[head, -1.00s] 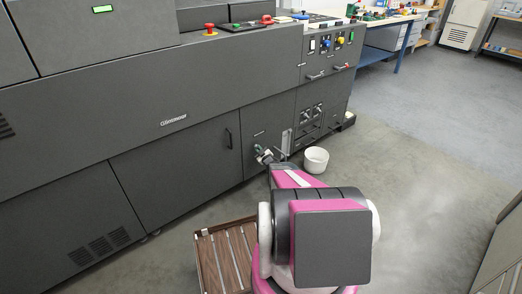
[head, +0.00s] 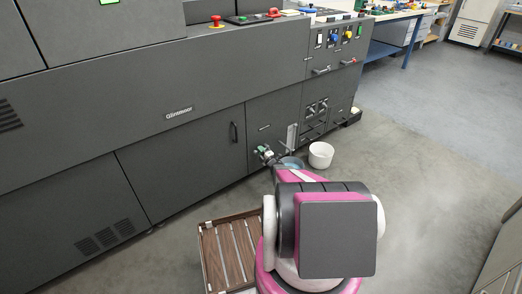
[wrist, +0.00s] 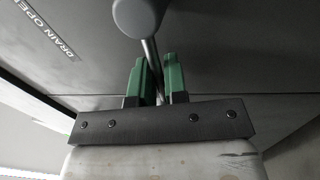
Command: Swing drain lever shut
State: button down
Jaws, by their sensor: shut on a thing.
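In the wrist view, my gripper (wrist: 158,62) has its green fingers shut on the drain lever, a thin metal rod (wrist: 150,47) with a round grey knob (wrist: 138,14) at its end. The rod runs up between the fingers, and the knob lies beyond the fingertips. A "DRAIN OPEN" label (wrist: 48,30), cut short by a dark edge, is on the grey panel at upper left. My arm hides part of that area, and the lever's exact angle is unclear.
A white bucket (head: 321,155) stands on the floor right of my gripper. A bluish rounded thing (head: 292,162) shows partly behind my arm. A brown slatted pallet (head: 227,255) lies at lower left of my arm. The floor to the right is clear.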

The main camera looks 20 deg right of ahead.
aim_at(241, 141)
jog(key=shift+f+n, duration=0.4)
jog(key=shift+n, duration=0.4)
jog(key=c, duration=1.2)
grip_release()
jog(key=shift+o, duration=0.2)
jog(key=shift+r, duration=0.45)
jog(key=r, duration=0.1)
jog(key=a+r, duration=0.1)
jog(key=r, duration=0.2)
jog(key=shift+s+a, duration=0.15)
jog(key=shift+s, duration=0.2)
jog(key=s+a+r, duration=0.1)
jog(key=a+r, duration=0.1)
jog(key=a, duration=0.1)
jog(key=s+a+r, duration=0.1)
jog(key=a+r, duration=0.1)
jog(key=a, duration=0.1)
jog(key=s+a+r, duration=0.1)
jog(key=a+r, duration=0.1)
jog(key=a, duration=0.2)
